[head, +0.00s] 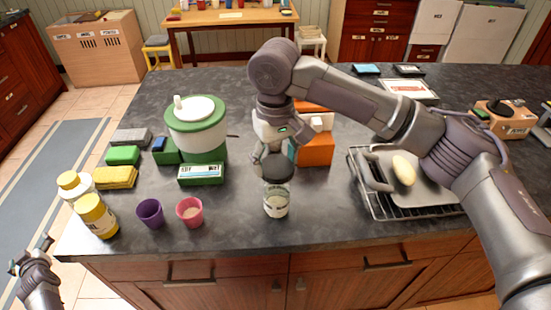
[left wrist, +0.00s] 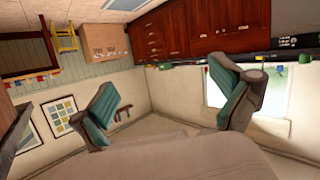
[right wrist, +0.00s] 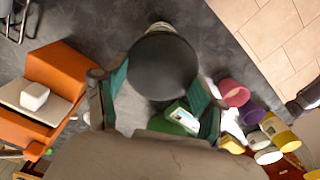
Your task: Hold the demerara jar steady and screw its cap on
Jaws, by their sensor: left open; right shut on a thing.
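The demerara jar (head: 276,203) is a clear glass jar with a pale label, upright near the counter's front edge. A dark round cap (head: 274,167) is at its mouth; I cannot tell whether it is seated or just above. My right gripper (head: 266,150) reaches down from above and is shut on the cap. In the right wrist view the cap (right wrist: 163,68) lies between the fingers and hides most of the jar (right wrist: 160,27). My left gripper (head: 31,262) is open and empty, low at the left beyond the counter; its spread fingers show in the left wrist view (left wrist: 172,105).
A purple cup (head: 150,213) and a pink cup (head: 190,211) stand left of the jar. Yellow-and-white bottles (head: 97,215) stand farther left. A green-and-white canister (head: 197,125) and an orange box (head: 317,150) stand behind. A wire rack (head: 365,200) with a tray is at right.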

